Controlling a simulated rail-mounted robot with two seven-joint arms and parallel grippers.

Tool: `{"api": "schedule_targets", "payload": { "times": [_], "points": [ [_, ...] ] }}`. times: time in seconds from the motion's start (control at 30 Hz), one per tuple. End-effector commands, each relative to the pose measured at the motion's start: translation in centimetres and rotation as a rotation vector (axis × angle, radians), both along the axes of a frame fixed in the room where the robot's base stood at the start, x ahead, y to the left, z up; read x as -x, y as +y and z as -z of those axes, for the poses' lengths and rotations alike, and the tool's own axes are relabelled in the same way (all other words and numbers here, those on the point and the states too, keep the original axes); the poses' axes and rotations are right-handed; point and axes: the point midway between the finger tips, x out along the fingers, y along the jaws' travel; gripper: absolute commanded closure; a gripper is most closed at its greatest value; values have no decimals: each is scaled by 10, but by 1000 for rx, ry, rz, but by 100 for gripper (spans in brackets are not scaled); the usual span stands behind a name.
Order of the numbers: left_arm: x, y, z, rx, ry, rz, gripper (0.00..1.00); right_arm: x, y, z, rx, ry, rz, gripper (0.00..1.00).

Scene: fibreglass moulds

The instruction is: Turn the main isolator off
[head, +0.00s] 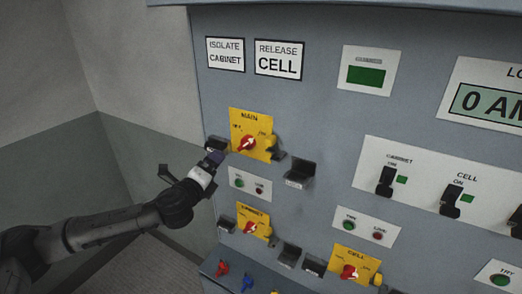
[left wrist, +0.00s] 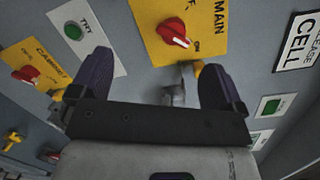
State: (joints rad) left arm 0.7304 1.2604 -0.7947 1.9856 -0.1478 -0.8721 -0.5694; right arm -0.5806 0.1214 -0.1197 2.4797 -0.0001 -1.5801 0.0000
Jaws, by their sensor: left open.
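The main isolator is a yellow plate (head: 262,127) marked MAIN, with a red rotary knob (head: 246,145). The knob's white mark points towards ON. In the left wrist view, the plate (left wrist: 205,25) and red knob (left wrist: 173,31) are at the top, beyond the fingertips. My left gripper (head: 211,158) is just left of and below the knob in the head view. Its dark fingers (left wrist: 155,75) are open, with nothing held between them, and it seems apart from the knob. My right gripper is not in view.
Below are yellow CABINET (head: 253,215) and CELL (head: 364,261) isolators with red knobs. A small lamp panel (head: 250,184) sits under the main plate. A dark bracket (head: 300,172) juts out right of it. Black switches (head: 386,181) are further right. Open space lies left of the cabinet.

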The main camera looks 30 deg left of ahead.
Motion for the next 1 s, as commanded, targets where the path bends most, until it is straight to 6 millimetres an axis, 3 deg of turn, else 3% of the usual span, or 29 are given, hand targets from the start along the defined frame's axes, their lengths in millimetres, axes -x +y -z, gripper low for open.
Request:
{"api": "schedule_targets", "payload": {
  "times": [0.2,0.47,1.0],
  "points": [
    [-5,-25,-4,-234,16,159,6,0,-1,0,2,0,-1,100],
    [-17,-26,-5,-311,27,169,6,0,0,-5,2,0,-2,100],
    [-109,-19,-6,-309,26,168,6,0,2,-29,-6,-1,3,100]
  ]
}}
